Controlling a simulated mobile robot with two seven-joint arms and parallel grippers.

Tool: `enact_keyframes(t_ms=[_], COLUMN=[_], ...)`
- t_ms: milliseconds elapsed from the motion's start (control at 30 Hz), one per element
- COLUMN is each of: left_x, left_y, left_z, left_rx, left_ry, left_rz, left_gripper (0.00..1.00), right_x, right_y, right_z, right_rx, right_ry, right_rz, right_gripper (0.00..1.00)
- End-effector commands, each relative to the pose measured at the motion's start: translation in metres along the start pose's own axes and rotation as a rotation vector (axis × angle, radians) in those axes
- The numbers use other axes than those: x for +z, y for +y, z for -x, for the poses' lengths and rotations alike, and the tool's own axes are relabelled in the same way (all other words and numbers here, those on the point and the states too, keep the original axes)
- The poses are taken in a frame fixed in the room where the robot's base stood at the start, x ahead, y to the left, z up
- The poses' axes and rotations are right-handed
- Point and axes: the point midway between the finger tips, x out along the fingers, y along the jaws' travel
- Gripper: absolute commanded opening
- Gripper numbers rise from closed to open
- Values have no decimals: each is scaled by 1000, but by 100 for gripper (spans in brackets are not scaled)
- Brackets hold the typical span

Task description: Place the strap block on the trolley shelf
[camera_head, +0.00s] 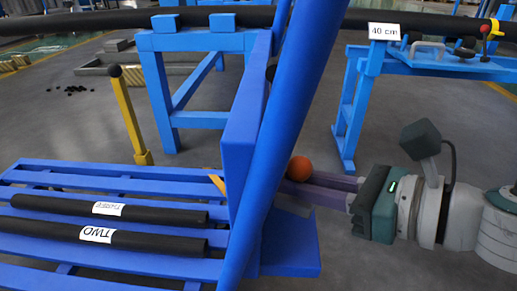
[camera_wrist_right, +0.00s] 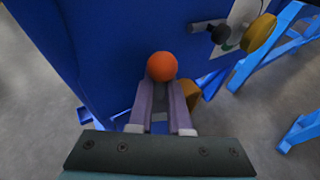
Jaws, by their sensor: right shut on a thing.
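My right gripper (camera_head: 300,185) comes in from the right in the head view, with purple fingers reaching to a blue upright panel (camera_head: 243,135). Its fingers also show in the wrist view (camera_wrist_right: 161,95), closed around or just under an orange ball (camera_wrist_right: 161,66). The ball shows in the head view (camera_head: 299,168) at the fingers. What sits between the fingertips is partly hidden. A yellow piece (camera_wrist_right: 190,95) is partly hidden behind a finger. I cannot tell which thing is the strap block. A blue slatted shelf (camera_head: 60,181) lies at the left. My left gripper is out of view.
Two black rods (camera_head: 130,240) with paper labels lie on the slatted shelf. A thick blue slanted post (camera_head: 283,130) crosses in front. A yellow post (camera_head: 130,112) stands behind. A blue bench (camera_head: 430,65) with a "40 cm" sign is back right. Grey floor is open between.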

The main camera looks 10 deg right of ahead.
Motion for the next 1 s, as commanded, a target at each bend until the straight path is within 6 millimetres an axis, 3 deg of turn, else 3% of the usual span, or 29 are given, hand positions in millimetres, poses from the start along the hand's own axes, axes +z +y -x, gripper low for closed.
enact_keyframes(t_ms=[33,233,400,833,867,1000], left_x=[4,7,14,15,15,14], left_y=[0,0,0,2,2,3], left_z=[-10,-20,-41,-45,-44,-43], left_rx=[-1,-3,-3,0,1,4], left_ry=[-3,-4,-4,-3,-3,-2], left_rz=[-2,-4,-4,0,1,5], left_gripper=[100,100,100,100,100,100], right_x=[-10,-24,-51,-54,-54,-53], right_y=[0,0,0,3,3,3], right_z=[-4,-7,-16,-20,-20,-20], right_rx=[1,2,2,3,3,3], right_ry=[-2,-2,-2,-2,-1,-1], right_rz=[-2,-2,-3,-1,-1,-1], right_gripper=[0,0,0,0,19,34])
